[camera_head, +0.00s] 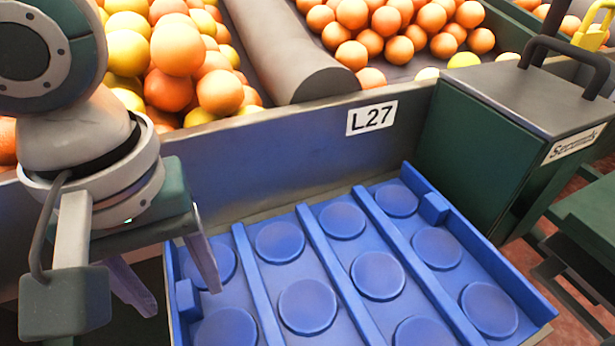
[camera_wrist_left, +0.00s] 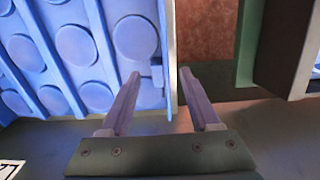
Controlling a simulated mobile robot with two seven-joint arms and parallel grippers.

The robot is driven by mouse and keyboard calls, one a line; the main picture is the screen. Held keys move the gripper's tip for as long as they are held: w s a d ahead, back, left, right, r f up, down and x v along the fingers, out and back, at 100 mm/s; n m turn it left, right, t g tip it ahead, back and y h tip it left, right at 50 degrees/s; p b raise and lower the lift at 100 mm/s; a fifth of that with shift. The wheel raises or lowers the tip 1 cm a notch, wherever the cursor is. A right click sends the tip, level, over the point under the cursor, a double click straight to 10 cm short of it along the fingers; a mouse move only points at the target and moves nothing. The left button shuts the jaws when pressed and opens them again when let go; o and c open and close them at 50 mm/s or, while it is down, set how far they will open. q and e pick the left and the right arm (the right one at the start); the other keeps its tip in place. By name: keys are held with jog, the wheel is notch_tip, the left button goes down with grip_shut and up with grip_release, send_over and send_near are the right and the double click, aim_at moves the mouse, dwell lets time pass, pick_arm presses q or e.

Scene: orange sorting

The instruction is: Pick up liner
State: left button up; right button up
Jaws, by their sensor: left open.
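The liner, as I take it, is the blue tray-like piece with round raised pads and ridges (camera_head: 290,222) in the lower middle of the head view. It lies below the sorting line, and its near edge is cut off by the frame. It also fills the left of the left wrist view (camera_wrist_left: 98,50). My left gripper (camera_head: 178,272) is open and empty at the liner's left edge. In the left wrist view the gripper (camera_wrist_left: 159,74) has one finger over the liner and the other beyond its edge wall. I cannot tell whether they touch. My right gripper is not in view.
A blue-grey wall with an L27 label (camera_head: 371,117) stands behind the liner. Bins of oranges (camera_head: 178,45) and a grey roller-like divider (camera_head: 285,50) lie beyond it. A dark green cabinet (camera_head: 470,160) stands close at the liner's right. Reddish floor (camera_wrist_left: 208,40) shows beside the liner.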

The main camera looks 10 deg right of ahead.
pick_arm(q)
jog(key=shift+f, duration=0.55)
grip_shut()
jog(key=shift+r, duration=0.1)
